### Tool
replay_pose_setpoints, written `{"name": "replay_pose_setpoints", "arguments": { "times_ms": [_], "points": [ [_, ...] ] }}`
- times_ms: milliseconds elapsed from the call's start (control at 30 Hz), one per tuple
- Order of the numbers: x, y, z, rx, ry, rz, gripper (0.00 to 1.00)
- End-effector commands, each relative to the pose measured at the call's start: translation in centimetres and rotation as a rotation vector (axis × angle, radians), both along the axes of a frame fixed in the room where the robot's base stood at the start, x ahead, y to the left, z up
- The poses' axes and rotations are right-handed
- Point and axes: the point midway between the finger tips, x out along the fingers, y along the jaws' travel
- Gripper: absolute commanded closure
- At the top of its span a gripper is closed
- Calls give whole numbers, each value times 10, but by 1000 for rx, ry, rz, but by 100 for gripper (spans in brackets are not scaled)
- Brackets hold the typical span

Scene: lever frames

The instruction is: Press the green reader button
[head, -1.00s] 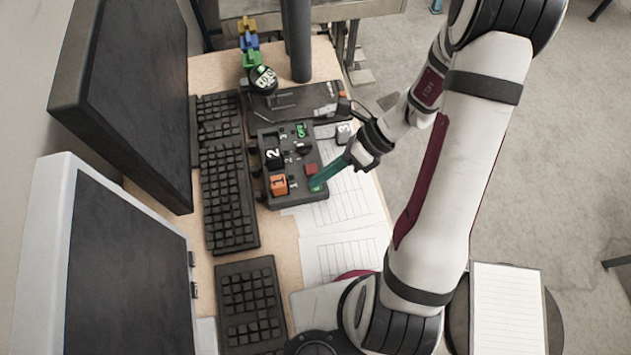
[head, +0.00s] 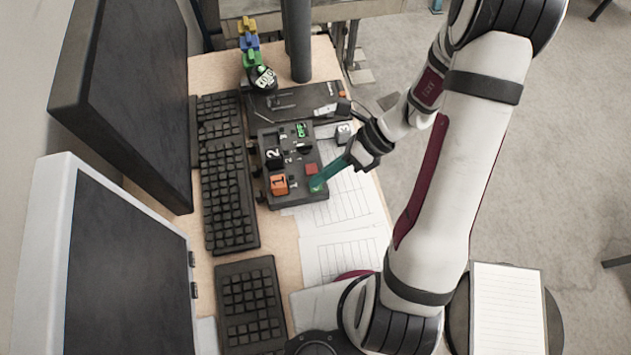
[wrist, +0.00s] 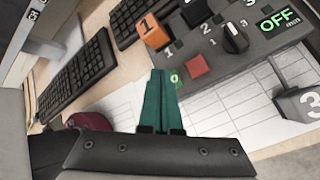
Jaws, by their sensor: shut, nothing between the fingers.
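The dark reader box (head: 293,163) lies on the desk between the keyboard and the paper sheets. Its green button (head: 317,184) is at the near right corner, partly hidden by my fingers; a bit of green with a pale mark (wrist: 176,78) shows beside the fingertips in the wrist view. My gripper (head: 318,182) has teal fingers, shut and empty, with the tips at the green button. I cannot tell whether the tips touch it. A red button (wrist: 197,65) sits just beyond. The display (wrist: 277,20) reads OFF.
An orange block marked 1 (head: 279,185) and a dark block marked 2 (head: 273,157) sit on the box. A grey block marked 3 (head: 344,132) stands to its right. A black keyboard (head: 228,195) and monitors stand left.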

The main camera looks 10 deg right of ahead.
Motion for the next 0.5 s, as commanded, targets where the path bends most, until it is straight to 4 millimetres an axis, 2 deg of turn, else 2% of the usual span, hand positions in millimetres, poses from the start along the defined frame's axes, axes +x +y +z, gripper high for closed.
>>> {"name": "replay_pose_setpoints", "arguments": {
  "times_ms": [233,500],
  "points": [
    [0,0,-8,-1,0,1,100],
    [0,0,-8,0,0,0,100]
  ]
}}
